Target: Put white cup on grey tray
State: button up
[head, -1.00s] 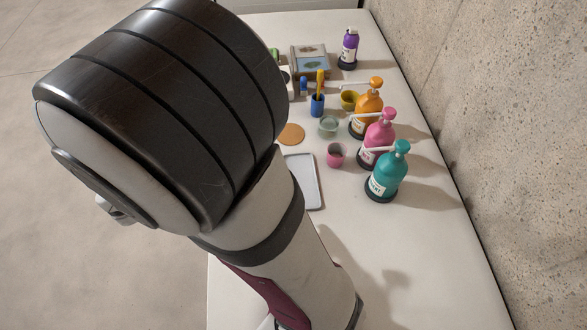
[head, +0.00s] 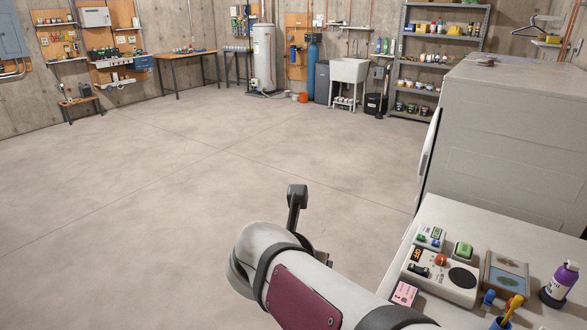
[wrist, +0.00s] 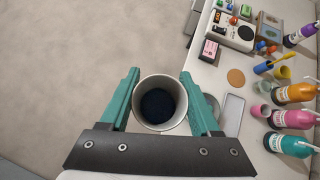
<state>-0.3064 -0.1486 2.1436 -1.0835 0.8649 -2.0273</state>
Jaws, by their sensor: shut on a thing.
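The white cup (wrist: 140,86) is in the wrist view, mouth toward the camera, with a dark inside. My gripper (wrist: 159,75) has its teal fingers on both sides of the cup and is shut on it. The cup appears over the floor, left of the table edge. The grey tray (wrist: 233,112) lies flat on the table to the right of the cup, with its visible surface empty. The tray and the cup do not show in the head view.
Pump bottles in teal (wrist: 288,144), pink (wrist: 291,119) and orange (wrist: 295,92) stand right of the tray. An orange coaster (wrist: 236,76) lies just beyond it. A control box (head: 442,278) and a framed picture (head: 506,273) are on the table. The floor (head: 180,190) is clear.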

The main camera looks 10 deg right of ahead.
jog(key=s+d+f+m+g+h, duration=0.1)
jog(key=d+f+m+g+h, duration=0.15)
jog(key=d+f+m, duration=0.5)
jog(key=s+d+f+m+g+h, duration=0.1)
jog(key=d+f+m+g+h, duration=0.2)
jog(key=d, duration=0.7)
jog(key=s+d+f+m+g+y, duration=0.3)
jog(key=s+d+f+m+g, duration=0.65)
jog(key=s+d, duration=0.3)
jog(key=shift+m+t+y, duration=0.25)
jog(key=shift+m+t, duration=0.15)
jog(key=shift+m, duration=0.2)
jog(key=f, duration=1)
jog(key=shift+w+d+f, duration=0.15)
jog(key=shift+d+f, duration=0.15)
jog(key=shift+f, duration=0.05)
jog(key=o, duration=1.3)
jog(key=shift+o, duration=0.2)
